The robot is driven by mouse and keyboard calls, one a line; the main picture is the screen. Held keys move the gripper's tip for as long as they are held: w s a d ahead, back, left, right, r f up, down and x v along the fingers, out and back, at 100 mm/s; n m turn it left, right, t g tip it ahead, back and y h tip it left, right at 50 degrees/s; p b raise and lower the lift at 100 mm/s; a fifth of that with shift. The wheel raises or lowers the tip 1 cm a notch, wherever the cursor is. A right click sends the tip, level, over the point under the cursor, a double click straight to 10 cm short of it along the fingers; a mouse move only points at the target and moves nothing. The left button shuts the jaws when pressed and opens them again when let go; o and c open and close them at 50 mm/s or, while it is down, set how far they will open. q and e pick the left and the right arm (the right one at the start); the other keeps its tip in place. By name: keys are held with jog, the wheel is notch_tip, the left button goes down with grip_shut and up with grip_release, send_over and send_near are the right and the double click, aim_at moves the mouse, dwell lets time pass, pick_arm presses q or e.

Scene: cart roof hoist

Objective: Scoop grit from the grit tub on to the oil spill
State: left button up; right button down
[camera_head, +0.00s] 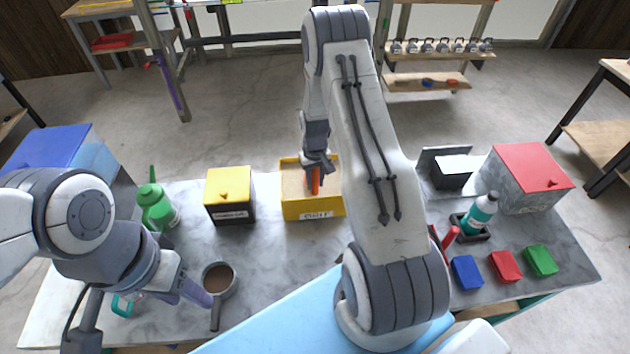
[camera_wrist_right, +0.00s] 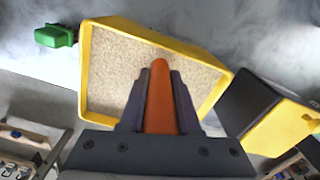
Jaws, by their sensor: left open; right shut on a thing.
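The yellow grit tub (camera_head: 313,206) stands at the back middle of the table; the right wrist view shows pale grit (camera_wrist_right: 125,70) in it. My right gripper (camera_head: 316,172) is shut on an orange handle (camera_wrist_right: 160,95) over the tub. The handle seems to be the scoop's; its far end is hidden or cannot be made out. My left gripper (camera_head: 188,291) is open and empty, low over the table's left part, beside a grey handled vessel (camera_head: 219,279) with brown contents. I cannot make out an oil spill on the table; my right arm hides part of the top.
A yellow-lidded black box (camera_head: 230,198) stands just left of the tub. A green spouted bottle (camera_head: 155,208) and a blue box (camera_head: 50,150) are further left. At right are a red-lidded box (camera_head: 527,180), a teal bottle (camera_head: 481,212) and small coloured blocks (camera_head: 505,266).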

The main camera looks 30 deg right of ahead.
jog(key=shift+w+d+f+b, duration=0.15)
jog(key=shift+w+f+b, duration=0.1)
jog(key=shift+f+b, duration=0.3)
jog(key=shift+w+d+f+b, duration=0.1)
jog(key=shift+w+f+b, duration=0.2)
jog(key=shift+f, duration=0.45)
jog(key=shift+w+d+r, duration=0.1)
jog(key=shift+w, duration=0.1)
jog(key=shift+w+d+b, duration=0.3)
jog(key=shift+w+d, duration=0.1)
jog(key=shift+w, duration=0.4)
jog(key=shift+w+d+b, duration=0.3)
jog(key=shift+w+d, duration=0.1)
jog(key=shift+w, duration=0.35)
jog(key=shift+w+d+r+p, duration=0.1)
jog(key=shift+w+r+p, duration=0.15)
jog(key=shift+r, duration=0.3)
notch_tip(320, 180, up, 9)
jog(key=p, duration=0.5)
jog(key=shift+s+f+p, duration=0.2)
jog(key=shift+s+p, duration=0.1)
jog(key=shift+p, duration=0.05)
jog(key=shift+a, duration=0.2)
